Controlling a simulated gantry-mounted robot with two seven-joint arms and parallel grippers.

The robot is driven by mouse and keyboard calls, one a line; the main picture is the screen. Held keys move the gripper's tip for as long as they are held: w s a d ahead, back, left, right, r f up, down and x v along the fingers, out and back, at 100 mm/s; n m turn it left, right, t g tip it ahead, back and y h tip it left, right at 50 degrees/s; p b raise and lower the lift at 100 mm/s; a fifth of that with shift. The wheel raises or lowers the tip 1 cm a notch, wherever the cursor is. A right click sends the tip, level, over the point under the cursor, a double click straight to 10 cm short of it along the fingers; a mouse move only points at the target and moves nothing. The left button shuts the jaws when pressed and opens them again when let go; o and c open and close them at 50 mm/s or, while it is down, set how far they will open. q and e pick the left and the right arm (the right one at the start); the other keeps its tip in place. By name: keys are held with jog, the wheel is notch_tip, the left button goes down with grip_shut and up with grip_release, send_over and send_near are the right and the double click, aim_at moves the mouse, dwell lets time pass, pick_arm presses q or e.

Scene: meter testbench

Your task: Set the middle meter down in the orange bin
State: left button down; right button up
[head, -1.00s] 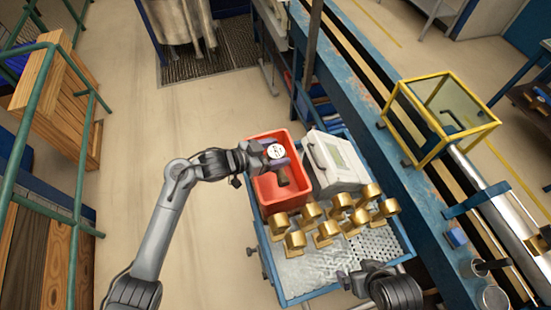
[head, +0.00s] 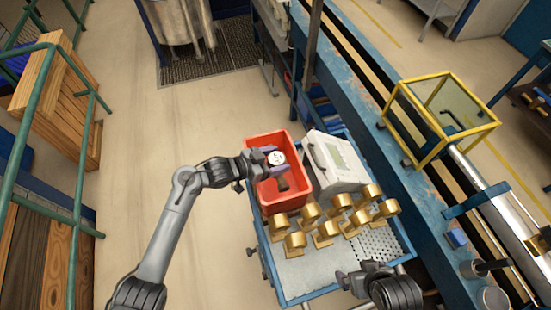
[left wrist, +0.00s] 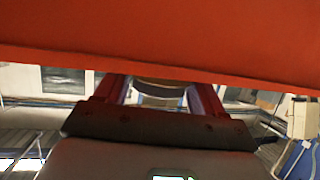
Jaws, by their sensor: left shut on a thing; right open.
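The orange bin (head: 290,203), red-orange in the head view, stands at the far left end of the blue cart. In the left wrist view the bin's wall (left wrist: 160,40) fills the top, and a dark part of the meter (left wrist: 158,86) shows between the fingers. My right gripper (head: 356,275) is open and empty near the cart's front right.
Several brass-coloured fittings (head: 326,231) stand in rows on the perforated cart top (head: 305,270), just in front of the bin. A white case (head: 335,160) stands close to the bin's right side. A blue rail (head: 385,150) runs along the right.

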pick_arm(q)
jog(key=shift+f, duration=0.15)
jog(key=shift+f, duration=0.3)
jog(key=shift+c, duration=0.6)
grip_release()
jog(key=shift+f, duration=0.1)
